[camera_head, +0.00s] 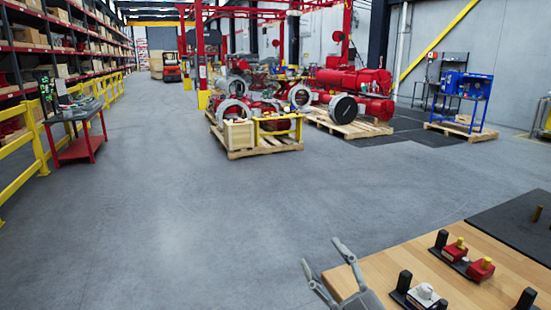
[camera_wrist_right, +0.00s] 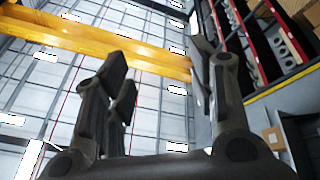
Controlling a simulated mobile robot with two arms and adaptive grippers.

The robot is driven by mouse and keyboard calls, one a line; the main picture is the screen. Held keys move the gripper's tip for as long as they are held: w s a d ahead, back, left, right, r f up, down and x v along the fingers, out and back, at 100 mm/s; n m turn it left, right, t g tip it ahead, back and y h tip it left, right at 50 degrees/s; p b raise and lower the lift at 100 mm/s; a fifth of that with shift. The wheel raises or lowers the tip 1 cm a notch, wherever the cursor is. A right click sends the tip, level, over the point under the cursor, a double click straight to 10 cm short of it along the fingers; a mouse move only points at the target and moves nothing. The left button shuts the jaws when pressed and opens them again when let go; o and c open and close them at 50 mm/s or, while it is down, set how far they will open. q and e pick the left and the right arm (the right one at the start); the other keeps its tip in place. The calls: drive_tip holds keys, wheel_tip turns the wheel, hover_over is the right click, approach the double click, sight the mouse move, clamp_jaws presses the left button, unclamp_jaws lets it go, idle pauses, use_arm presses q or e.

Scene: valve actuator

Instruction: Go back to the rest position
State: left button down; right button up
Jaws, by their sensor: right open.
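My right gripper (camera_head: 326,268) shows at the lower middle of the head view, beside the left edge of a wooden table. Its fingers are spread apart, pointing up, with nothing between them. In the right wrist view the open fingers (camera_wrist_right: 160,95) frame only the ceiling, a yellow beam and high shelving. My left gripper is not in view.
The wooden table (camera_head: 397,267) at lower right carries red valve parts (camera_head: 480,269), a white-topped part (camera_head: 425,295), black posts and a dark mat (camera_head: 515,228). Open grey floor (camera_head: 180,210) lies left. A loaded pallet (camera_head: 255,146) stands further back, a yellow railing (camera_head: 38,140) at left.

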drive_tip(key=s+d+f+m+g+h, duration=0.3)
drive_tip(key=d+f+m+h, duration=0.2)
drive_tip(key=f, duration=0.4)
drive_tip(key=s+d+f+m+g+h, duration=0.3)
drive_tip(key=d+f+m+h, duration=0.25)
drive_tip(key=f, duration=0.35)
drive_tip(key=s+f+g, duration=0.5)
drive_tip(key=s+f, duration=0.1)
drive_tip(key=s, duration=0.4)
drive_tip(key=s+f+g, duration=0.5)
drive_tip(key=s+f, duration=0.2)
drive_tip(key=s, duration=0.3)
wheel_tip(320, 180, down, 26)
drive_tip(key=s+f+g, duration=0.1)
drive_tip(key=s+g, duration=0.1)
drive_tip(key=s, duration=0.1)
drive_tip(key=s+d+f, duration=0.3)
drive_tip(key=s+f, duration=1.2)
drive_tip(key=s, duration=0.1)
drive_tip(key=shift+s+f+g, duration=0.15)
drive_tip(key=shift+s+g, duration=0.1)
drive_tip(key=shift+g, duration=0.15)
drive_tip(key=shift+d+n+y, duration=0.1)
drive_tip(key=shift+n+y, duration=0.15)
